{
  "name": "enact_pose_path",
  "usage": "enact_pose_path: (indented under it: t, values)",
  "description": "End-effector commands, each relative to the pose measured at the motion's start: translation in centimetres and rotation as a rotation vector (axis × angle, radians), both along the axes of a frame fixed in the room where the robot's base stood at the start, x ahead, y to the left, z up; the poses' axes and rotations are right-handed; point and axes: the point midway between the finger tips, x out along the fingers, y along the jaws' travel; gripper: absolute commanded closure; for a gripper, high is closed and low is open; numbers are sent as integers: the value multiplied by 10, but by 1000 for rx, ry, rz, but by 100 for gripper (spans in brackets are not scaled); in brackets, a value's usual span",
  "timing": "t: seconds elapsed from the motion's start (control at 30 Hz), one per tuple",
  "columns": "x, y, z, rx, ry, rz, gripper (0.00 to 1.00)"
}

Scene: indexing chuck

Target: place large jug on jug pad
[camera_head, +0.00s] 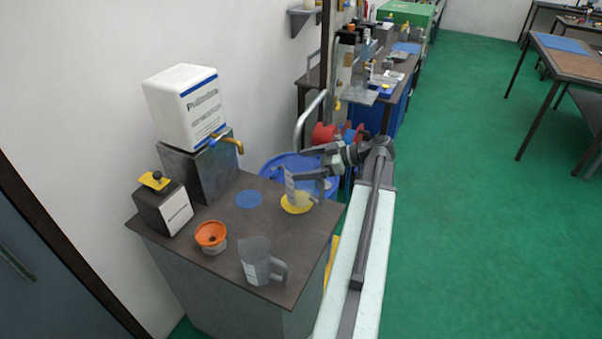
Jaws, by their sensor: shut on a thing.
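My gripper (308,164) is shut on a clear jug (294,187) near the right back edge of the dark counter. The held jug is upright over a yellow round pad (297,208). I cannot tell whether its base touches the pad. A blue round pad (248,199) lies bare to the left of it. A second, greyish jug (256,262) with its handle to the right stands at the counter's front. I cannot surely tell from size which jug is the large one, nor which disc is the jug pad. My fingers hide part of the held jug.
A blue tub (272,169) is behind the counter.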

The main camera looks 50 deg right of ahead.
Motion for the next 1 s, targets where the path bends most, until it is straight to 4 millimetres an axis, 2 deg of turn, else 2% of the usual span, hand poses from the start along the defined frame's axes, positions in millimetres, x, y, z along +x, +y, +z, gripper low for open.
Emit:
enact_pose_path:
  t: [0.07,0.27,0.37,0.4,0.53,0.77,0.93,0.97,1.0]
  values:
    - [9,-3,-1,0,0,0,72]
    - [14,-4,-1,0,0,-1,72]
    - [27,-7,-5,1,0,0,72]
    - [24,-6,-20,1,1,-2,72]
    - [24,-5,-41,1,0,-3,72]
    - [23,-6,-37,1,0,-3,72]
    - [23,-6,-42,1,0,-3,72]
    - [23,-6,-41,1,0,-3,0]
    - [23,-6,-40,0,1,-3,0]
